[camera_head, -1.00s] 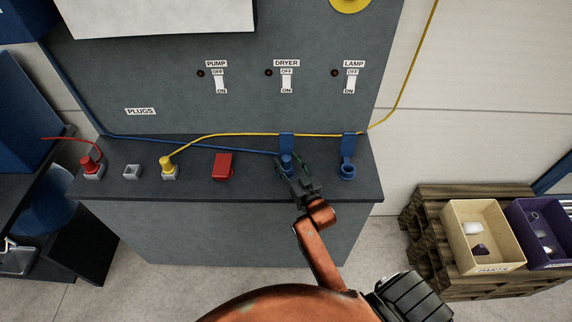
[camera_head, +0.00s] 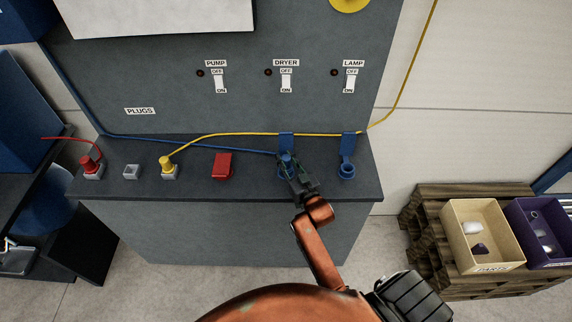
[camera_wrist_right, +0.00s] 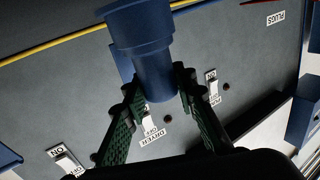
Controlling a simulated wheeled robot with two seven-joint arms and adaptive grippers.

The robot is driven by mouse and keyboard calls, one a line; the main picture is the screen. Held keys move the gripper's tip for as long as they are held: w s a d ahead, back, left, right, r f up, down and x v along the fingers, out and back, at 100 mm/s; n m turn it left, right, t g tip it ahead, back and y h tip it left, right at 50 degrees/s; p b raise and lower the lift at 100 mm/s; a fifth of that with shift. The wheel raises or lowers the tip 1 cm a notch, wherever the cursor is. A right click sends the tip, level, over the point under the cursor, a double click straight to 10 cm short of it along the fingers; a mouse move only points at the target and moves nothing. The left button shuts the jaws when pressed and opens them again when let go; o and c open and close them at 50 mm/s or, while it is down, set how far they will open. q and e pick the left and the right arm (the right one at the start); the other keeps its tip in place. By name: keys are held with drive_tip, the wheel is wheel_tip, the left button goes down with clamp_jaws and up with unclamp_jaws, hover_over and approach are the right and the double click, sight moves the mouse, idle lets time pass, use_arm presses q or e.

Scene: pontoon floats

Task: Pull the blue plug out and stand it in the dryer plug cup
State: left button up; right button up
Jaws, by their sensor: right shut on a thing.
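The blue plug (camera_head: 286,157) stands at the dryer cup under the DRYER switch, its lower end apparently inside the cup. My right gripper (camera_head: 290,168) reaches it from the front and is shut on it. In the right wrist view the fingers close on the narrow blue plug body (camera_wrist_right: 156,82), with the wider blue cup (camera_wrist_right: 141,28) beyond it. The dryer cup's blue back strip (camera_head: 286,140) shows in the head view, while the gripper partly hides the cup. An empty grey socket (camera_head: 132,172) sits on the ledge at left. My left gripper is not in view.
A red plug (camera_head: 91,164) and a yellow plug (camera_head: 168,164) stand in sockets on the ledge (camera_head: 255,188). A red block (camera_head: 222,166) is left of my gripper. An empty blue cup (camera_head: 347,171) is to the right. A yellow cable (camera_head: 235,134) runs behind.

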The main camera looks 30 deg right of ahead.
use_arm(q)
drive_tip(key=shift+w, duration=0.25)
use_arm(e)
clamp_jaws()
drive_tip(key=shift+r, duration=0.1)
drive_tip(key=shift+r, duration=0.25)
wheel_tip(320, 180, up, 3)
drive_tip(key=shift+s+r, duration=0.1)
drive_tip(key=shift+s, duration=0.05)
use_arm(q)
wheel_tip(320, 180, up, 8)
drive_tip(key=p, duration=0.7)
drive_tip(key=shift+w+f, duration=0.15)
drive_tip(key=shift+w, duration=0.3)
use_arm(e)
drive_tip(key=s+a+r, duration=0.3)
drive_tip(key=s+r, duration=1)
drive_tip(key=r, duration=0.2)
drive_tip(key=shift+a, duration=0.15)
drive_tip(key=shift+s, duration=0.1)
